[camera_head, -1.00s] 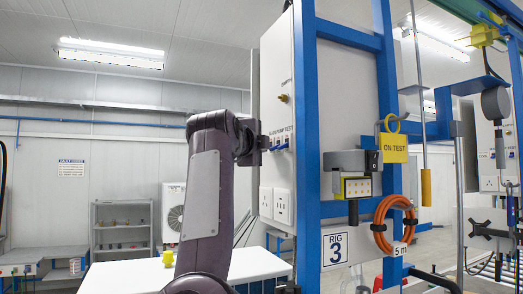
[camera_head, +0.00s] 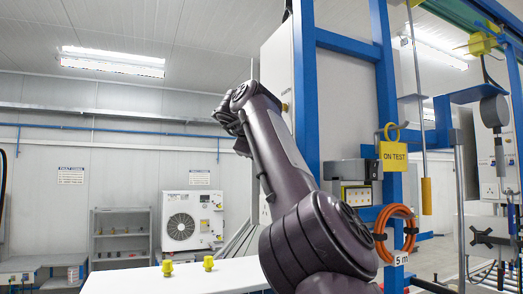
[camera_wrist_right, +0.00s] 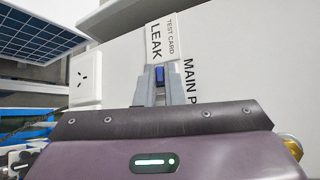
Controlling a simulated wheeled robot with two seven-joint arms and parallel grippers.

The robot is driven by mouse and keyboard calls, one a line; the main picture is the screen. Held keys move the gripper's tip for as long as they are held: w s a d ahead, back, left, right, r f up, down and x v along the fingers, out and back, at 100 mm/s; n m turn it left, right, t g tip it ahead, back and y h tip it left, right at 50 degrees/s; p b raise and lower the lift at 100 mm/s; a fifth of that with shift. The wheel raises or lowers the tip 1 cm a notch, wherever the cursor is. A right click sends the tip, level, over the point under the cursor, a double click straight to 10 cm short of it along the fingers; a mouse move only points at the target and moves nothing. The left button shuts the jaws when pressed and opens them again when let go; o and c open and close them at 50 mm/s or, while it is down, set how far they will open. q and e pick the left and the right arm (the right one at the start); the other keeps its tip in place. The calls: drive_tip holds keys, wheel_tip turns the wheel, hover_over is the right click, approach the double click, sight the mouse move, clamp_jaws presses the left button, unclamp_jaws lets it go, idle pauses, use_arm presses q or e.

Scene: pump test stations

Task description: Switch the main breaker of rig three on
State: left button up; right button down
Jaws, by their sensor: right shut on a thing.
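In the right wrist view my right gripper (camera_wrist_right: 160,88) is shut on a small blue lever (camera_wrist_right: 160,74) at the face of a pale panel (camera_wrist_right: 235,60). Lettering reading "MAIN P" runs beside the fingers, and its rest is cut off. A white card (camera_wrist_right: 165,38) reading "TEST CARD LEAK" lies just beyond the fingertips. Whether the lever is on or off cannot be told. In the head view my arm covers most of the front of the rig's panel (camera_head: 274,62), hiding its switches, and the fingers cannot be made out. My left gripper is not in view.
A blue frame (camera_head: 304,80) stands right of the panel, with a yellow "ON TEST" tag (camera_head: 394,156) and a coiled orange hose (camera_head: 380,232) on it. Below left is a white surface (camera_head: 130,281) with two yellow fittings (camera_head: 208,263). A white socket (camera_wrist_right: 86,80) sits beside the gripper.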

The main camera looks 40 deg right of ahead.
drive_tip(key=shift+r, duration=0.15)
idle(0.6)
drive_tip(key=c, duration=1.8)
unclamp_jaws()
drive_tip(key=shift+d, duration=0.2)
drive_tip(key=b+v, duration=0.2)
drive_tip(key=v, duration=0.6)
drive_tip(key=shift+d, duration=0.1)
drive_tip(key=shift+w+d, duration=0.1)
